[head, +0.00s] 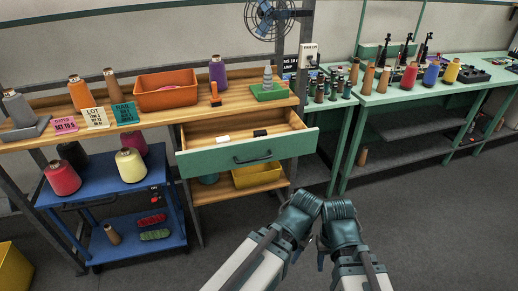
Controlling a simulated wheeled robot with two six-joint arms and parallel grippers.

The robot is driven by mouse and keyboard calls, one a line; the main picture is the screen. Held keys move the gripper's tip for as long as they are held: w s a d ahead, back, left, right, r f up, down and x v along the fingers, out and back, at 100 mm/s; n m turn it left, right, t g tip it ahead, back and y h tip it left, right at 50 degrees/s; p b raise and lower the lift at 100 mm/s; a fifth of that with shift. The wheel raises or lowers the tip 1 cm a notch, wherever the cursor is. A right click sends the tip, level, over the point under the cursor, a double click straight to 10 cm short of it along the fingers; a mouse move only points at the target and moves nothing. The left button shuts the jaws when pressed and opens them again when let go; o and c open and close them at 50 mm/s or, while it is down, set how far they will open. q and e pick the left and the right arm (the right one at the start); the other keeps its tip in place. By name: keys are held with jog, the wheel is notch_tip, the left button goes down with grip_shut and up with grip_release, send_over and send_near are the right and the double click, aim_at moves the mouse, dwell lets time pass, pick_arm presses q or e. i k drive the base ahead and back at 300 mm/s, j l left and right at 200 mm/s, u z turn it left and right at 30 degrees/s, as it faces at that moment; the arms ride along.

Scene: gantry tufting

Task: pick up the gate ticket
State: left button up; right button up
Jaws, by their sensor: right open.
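The gate ticket (65,124) is a small pink card with dark lettering. It stands on the left part of the wooden worktop (28,143), between a grey tray and a cream card. My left gripper (304,203) and my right gripper (338,207) are close together at the lower middle, in front of the open drawer and well to the right of the ticket. The right one is open and I see nothing in it. The left one's fingers are hidden by its own body, so its opening does not show.
A cream card (96,117) and a teal card (126,113) stand right of the ticket. A grey tray (22,131) with a cone is left of it. A green drawer (250,153) juts out. A blue cart (115,189) with cones stands below the ticket. Open floor lies right.

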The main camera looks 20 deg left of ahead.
aim_at(66, 125)
jog(key=u, duration=2.05)
jog(key=i+j+u, duration=0.1)
jog(key=i+u, duration=0.15)
jog(key=i, duration=1.7)
